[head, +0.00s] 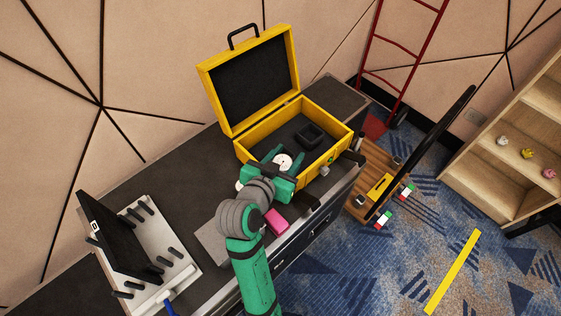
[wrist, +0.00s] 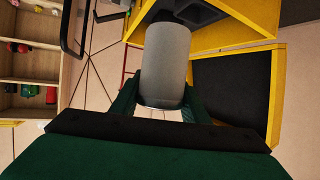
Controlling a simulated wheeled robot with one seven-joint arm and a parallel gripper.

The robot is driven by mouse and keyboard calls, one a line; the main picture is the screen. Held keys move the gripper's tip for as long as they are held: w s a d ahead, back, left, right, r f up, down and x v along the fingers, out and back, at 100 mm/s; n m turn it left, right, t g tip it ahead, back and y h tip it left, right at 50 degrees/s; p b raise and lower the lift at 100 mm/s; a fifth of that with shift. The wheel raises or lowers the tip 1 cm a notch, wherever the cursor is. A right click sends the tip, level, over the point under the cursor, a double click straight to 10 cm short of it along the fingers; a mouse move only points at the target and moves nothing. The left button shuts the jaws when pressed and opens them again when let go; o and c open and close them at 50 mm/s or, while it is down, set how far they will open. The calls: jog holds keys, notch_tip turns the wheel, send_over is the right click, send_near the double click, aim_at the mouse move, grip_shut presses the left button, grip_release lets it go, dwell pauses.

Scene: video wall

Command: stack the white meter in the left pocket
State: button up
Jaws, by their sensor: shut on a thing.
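The white meter (head: 283,161) is between the green fingers of my gripper (head: 284,157), over the near left part of the open yellow case (head: 330,151). In the wrist view the meter (wrist: 165,65) is a rounded pale grey body, with a green finger on either side of it. My gripper is shut on it. The case has a dark lining and a square black pocket (head: 309,135) toward its right. My gripper and the meter hide the near left of the case, so I cannot see a left pocket clearly or tell the meter's height above the lining.
The case's raised lid (head: 249,80) stands behind it. A pink block (head: 277,221) lies on the dark counter (head: 189,173) near my arm. A pale rack with black pegs (head: 151,246) stands at left. A wooden cart (head: 371,181) is to the right.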

jog(key=shift+w+a, duration=0.15)
jog(key=shift+a, duration=0.2)
jog(key=shift+w+d+f, duration=0.1)
jog(key=shift+w+f, duration=3.15)
jog(key=shift+w, duration=0.2)
jog(key=shift+w+f, duration=3.2)
jog(key=shift+w, duration=0.2)
jog(key=shift+f, duration=0.3)
jog(key=o, duration=1.2)
jog(key=shift+f, duration=0.1)
